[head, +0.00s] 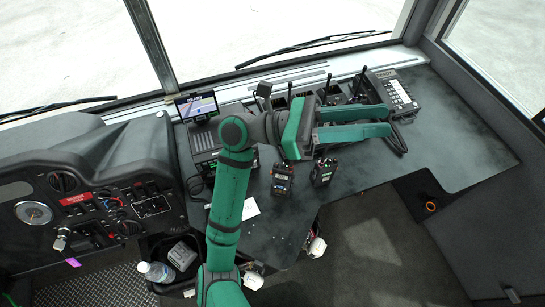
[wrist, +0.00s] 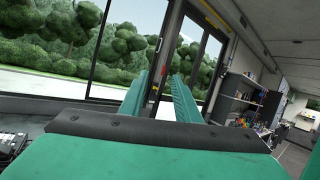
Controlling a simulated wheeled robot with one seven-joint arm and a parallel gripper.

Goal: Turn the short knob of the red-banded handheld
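My gripper (head: 392,120) reaches to the right above the dark desk, its two green fingers apart with nothing between them. The wrist view also shows the open fingers (wrist: 159,76), pointing toward the windows and door. Two small dark handhelds lie on the desk below my gripper: one with an orange-lit face (head: 282,180), and one to its right with a greenish face (head: 322,172). More dark handhelds with antennas (head: 331,92) stand in a row at the back of the desk, partly hidden by my arm. I cannot make out a red band or a short knob on any.
A desk phone-like unit (head: 391,92) with a keypad stands at the back right. A small screen (head: 197,106) and a dark radio box are left of my arm. A white paper (head: 250,207) lies near the front edge. The desk's right side (head: 450,140) is clear.

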